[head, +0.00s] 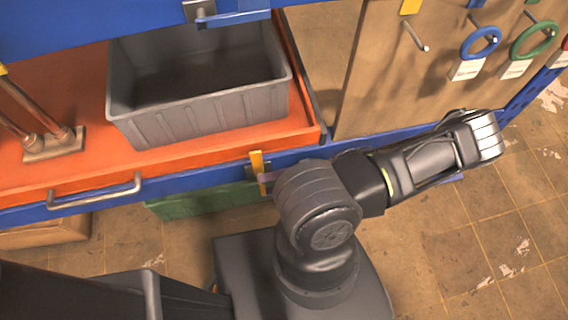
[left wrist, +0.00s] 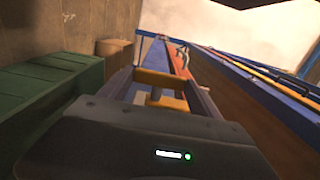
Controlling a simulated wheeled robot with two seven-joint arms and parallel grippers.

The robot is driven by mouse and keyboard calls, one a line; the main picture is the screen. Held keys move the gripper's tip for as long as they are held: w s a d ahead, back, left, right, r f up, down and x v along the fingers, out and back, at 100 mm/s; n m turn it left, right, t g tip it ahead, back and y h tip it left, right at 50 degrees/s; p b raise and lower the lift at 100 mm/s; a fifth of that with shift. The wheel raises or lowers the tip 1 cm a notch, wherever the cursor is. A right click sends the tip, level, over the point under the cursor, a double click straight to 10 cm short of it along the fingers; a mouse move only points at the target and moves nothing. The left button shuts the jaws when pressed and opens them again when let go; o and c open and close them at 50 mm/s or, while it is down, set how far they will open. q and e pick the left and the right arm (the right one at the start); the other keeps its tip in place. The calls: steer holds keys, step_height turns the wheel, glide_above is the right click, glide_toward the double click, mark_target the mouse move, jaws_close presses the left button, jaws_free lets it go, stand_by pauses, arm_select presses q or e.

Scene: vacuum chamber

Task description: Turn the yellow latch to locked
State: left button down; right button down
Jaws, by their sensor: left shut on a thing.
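The yellow latch (head: 257,163) is on the front blue edge of the orange-topped bench, just above the green box. Its handle stands roughly upright in the head view. In the left wrist view the yellow latch (left wrist: 162,79) lies between the two fingers. My left gripper (head: 267,178) is at the latch, mostly hidden behind my dark arm link; only a small purplish part shows. In the left wrist view my left gripper (left wrist: 160,92) is shut on the latch. The lock marking is not readable. My right gripper is not in view.
A grey bin (head: 200,115) stands on the orange drawer top (head: 80,165), with a metal handle (head: 95,192) on its front. A green box (head: 200,202) is below. A pegboard (head: 440,60) with hanging rings stands at right. Tiled floor is open at lower right.

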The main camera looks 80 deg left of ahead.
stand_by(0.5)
arm_select(q)
steer(key=shift+c, duration=0.6)
jaws_free()
steer(key=shift+w, duration=0.1)
steer(key=w, duration=0.7)
steer(key=shift+w, duration=0.3)
steer(key=shift+f, duration=0.1)
